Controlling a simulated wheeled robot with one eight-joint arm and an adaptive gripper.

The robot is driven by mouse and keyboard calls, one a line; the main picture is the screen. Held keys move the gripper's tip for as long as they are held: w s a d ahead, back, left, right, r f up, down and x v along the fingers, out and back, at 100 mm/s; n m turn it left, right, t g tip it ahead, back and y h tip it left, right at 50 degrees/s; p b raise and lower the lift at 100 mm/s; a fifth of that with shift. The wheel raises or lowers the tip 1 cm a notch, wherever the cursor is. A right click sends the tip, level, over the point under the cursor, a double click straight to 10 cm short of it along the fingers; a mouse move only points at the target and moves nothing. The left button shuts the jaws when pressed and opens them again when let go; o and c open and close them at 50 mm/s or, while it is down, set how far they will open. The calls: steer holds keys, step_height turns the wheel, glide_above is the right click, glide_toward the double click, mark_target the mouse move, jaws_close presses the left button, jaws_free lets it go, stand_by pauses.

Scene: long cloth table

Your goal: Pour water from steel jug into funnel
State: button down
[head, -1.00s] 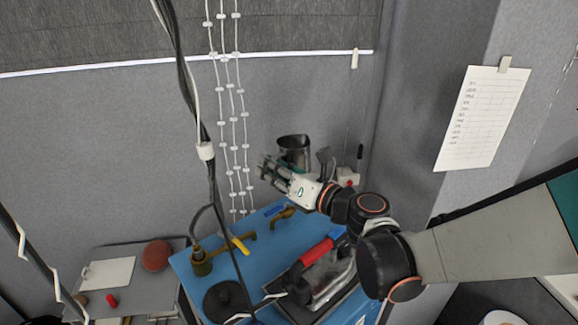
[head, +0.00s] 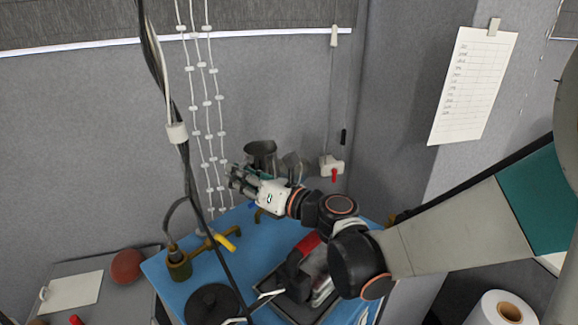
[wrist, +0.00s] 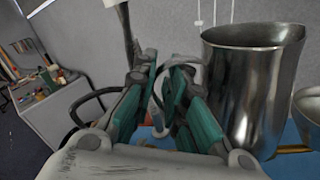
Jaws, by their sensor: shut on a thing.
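The steel jug (head: 261,149) stands out against the grey wall at the back of the blue table, looking upright. In the wrist view it is a large shiny vessel (wrist: 250,85) just right of my fingers. My gripper (head: 240,181) is beside it, shut on a thin curved part that looks like its handle, between the green finger pads (wrist: 160,95). Water inside the jug cannot be seen. A grey funnel-like shape (head: 293,165) is right of the jug, partly behind my wrist. A metal rim (wrist: 309,104) at the wrist view's right edge may be the same thing.
The blue table (head: 220,264) holds a brass fitting (head: 178,264), a black round lid (head: 214,304) and a tray with a red-handled item (head: 308,244). Dark cables (head: 187,160) and beaded cords (head: 205,110) hang left of my gripper. A reddish ball (head: 126,266) lies at left.

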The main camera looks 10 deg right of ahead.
mark_target(248, 163)
steer(key=shift+d+r, duration=0.15)
steer(key=shift+w+d+r+m+p, duration=0.4)
steer(key=shift+m+p, duration=0.25)
steer(key=shift+m, duration=0.25)
steer(key=shift+w+d+m+p, duration=0.3)
steer(key=shift+w+d+m, duration=0.35)
steer(key=shift+m, duration=0.25)
steer(key=shift+w+d+r+m+p, duration=0.4)
steer(key=shift+w+r+m+p, duration=0.05)
steer(key=shift+w+m+p, duration=0.15)
steer(key=shift+w+d+r+m+p, duration=0.4)
steer(key=shift+w+m+p, duration=0.1)
steer(key=shift+m, duration=0.1)
steer(key=shift+w+d+r+m+p, duration=0.35)
steer(key=shift+w+d+m, duration=0.05)
steer(key=shift+w+m, duration=0.25)
steer(key=shift+w+d+r+m+p, duration=0.15)
steer(key=shift+w+d+m+p, duration=0.3)
steer(key=shift+m, duration=0.4)
steer(key=shift+w+d+m, duration=0.3)
steer(key=shift+w+m, duration=0.15)
steer(key=shift+m, duration=0.25)
steer(key=shift+w+d+f+m+g+p, duration=0.2)
steer(key=shift+w+d+m+g+p, duration=0.3)
steer(key=shift+m, duration=0.3)
steer(key=shift+w+d+r+m+p, duration=0.4)
steer(key=shift+w+r+m+p, duration=0.3)
steer(key=shift+m+p, duration=0.1)
